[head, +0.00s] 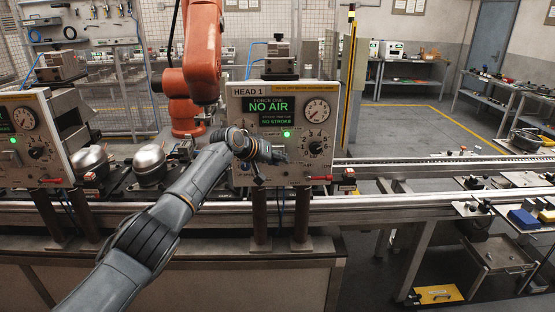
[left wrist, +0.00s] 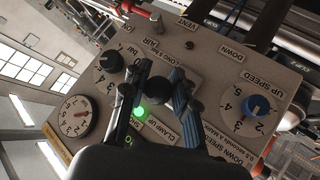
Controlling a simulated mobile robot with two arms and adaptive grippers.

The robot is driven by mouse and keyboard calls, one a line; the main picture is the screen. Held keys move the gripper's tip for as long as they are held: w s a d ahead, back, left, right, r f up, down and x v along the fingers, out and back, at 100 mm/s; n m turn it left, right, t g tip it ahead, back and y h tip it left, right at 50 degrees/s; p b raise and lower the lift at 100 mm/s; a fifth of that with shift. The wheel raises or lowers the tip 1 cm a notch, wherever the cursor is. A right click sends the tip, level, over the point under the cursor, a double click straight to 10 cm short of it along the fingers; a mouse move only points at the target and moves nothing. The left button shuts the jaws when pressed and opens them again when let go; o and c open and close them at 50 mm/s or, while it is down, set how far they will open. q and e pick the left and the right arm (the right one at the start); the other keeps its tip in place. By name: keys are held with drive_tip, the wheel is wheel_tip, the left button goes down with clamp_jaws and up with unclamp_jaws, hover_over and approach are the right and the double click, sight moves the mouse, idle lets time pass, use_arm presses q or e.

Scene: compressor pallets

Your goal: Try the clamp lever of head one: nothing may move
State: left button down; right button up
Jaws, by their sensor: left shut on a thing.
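The head one panel (head: 306,162) stands in the middle of the head view; its screen (head: 277,112) reads "NO AIR" and "NO STROKE". My left gripper (head: 277,155) is in front of the panel's lower left. In the left wrist view my left gripper (left wrist: 162,97) has its fingers on either side of a round black knob (left wrist: 157,90), shut on it. This knob appears to be the clamp lever's; a "CLAMP UP" label is close by. The lever's shaft is hidden behind knob and fingers. A green lamp (left wrist: 139,112) is lit beside the fingers. My right gripper is not in view.
The panel has a gauge (left wrist: 75,117), a blue speed knob (left wrist: 257,106) and a black knob (left wrist: 111,61). A red handle (head: 318,178) sticks out below. Compressors (head: 150,161) stand left of my arm, near a second panel (head: 28,140). An orange robot arm (head: 201,50) stands behind.

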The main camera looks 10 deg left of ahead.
use_arm(q)
drive_tip(key=shift+w+a+r, duration=0.1)
drive_tip(key=shift+w+r, duration=0.15)
drive_tip(key=shift+r, duration=0.6)
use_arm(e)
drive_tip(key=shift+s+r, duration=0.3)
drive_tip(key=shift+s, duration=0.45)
use_arm(q)
drive_tip(key=c, duration=1)
unclamp_jaws()
drive_tip(key=shift+w, duration=0.1)
drive_tip(key=shift+c, duration=0.2)
drive_tip(key=shift+f, duration=0.15)
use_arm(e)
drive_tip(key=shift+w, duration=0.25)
use_arm(q)
drive_tip(key=shift+a+f, duration=0.1)
drive_tip(key=shift+f, duration=0.05)
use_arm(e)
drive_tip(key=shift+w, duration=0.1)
